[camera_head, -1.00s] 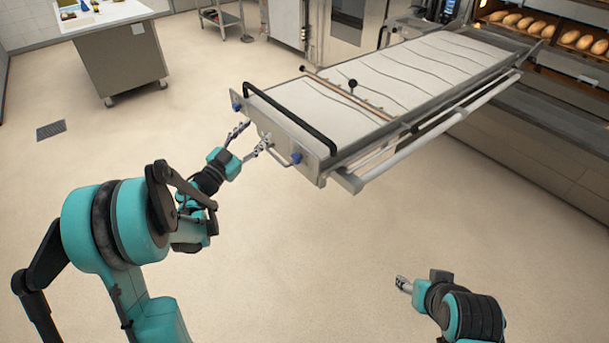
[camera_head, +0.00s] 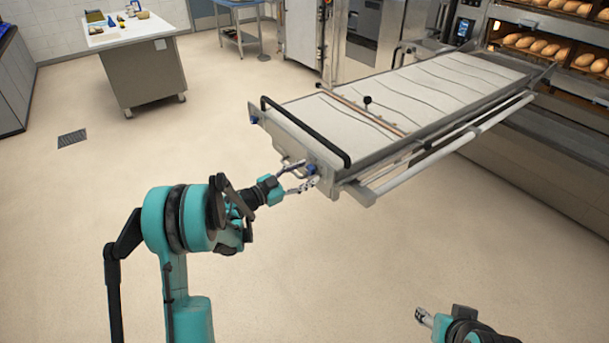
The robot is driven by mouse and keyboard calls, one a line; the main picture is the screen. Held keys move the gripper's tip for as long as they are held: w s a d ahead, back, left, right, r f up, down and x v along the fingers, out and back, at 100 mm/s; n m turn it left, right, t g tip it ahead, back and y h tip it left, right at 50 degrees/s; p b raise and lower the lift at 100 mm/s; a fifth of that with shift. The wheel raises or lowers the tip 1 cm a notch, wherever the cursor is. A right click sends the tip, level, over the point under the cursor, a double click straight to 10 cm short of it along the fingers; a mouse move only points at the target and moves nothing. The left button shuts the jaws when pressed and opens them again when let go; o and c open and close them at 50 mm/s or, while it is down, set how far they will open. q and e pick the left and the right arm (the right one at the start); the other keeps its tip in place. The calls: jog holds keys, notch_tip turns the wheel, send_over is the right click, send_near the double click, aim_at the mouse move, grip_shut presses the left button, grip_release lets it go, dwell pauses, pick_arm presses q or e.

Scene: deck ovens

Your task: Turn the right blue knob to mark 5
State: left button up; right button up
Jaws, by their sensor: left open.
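The right blue knob (camera_head: 311,169) is on the metal front panel of the loader (camera_head: 330,187), below the right end of its black handle bar. My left gripper (camera_head: 308,174) is open right at this knob, with its two fingers spread on either side of it in the picture. I cannot tell whether they touch it. The left blue knob (camera_head: 254,119) is at the panel's other end, clear of the gripper. The mark numbers are too small to read. My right gripper (camera_head: 424,317) is low over the floor, away from the loader; its jaws are not clear.
The black handle bar (camera_head: 304,132) runs along the loader's front edge above the knobs. A side rail (camera_head: 445,147) runs along its right. Ovens with bread (camera_head: 533,43) stand at the back right. A worktable (camera_head: 142,62) is far left. The floor in front is clear.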

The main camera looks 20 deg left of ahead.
pick_arm(q)
jog(key=c, duration=1.2)
jog(key=shift+o, duration=0.2)
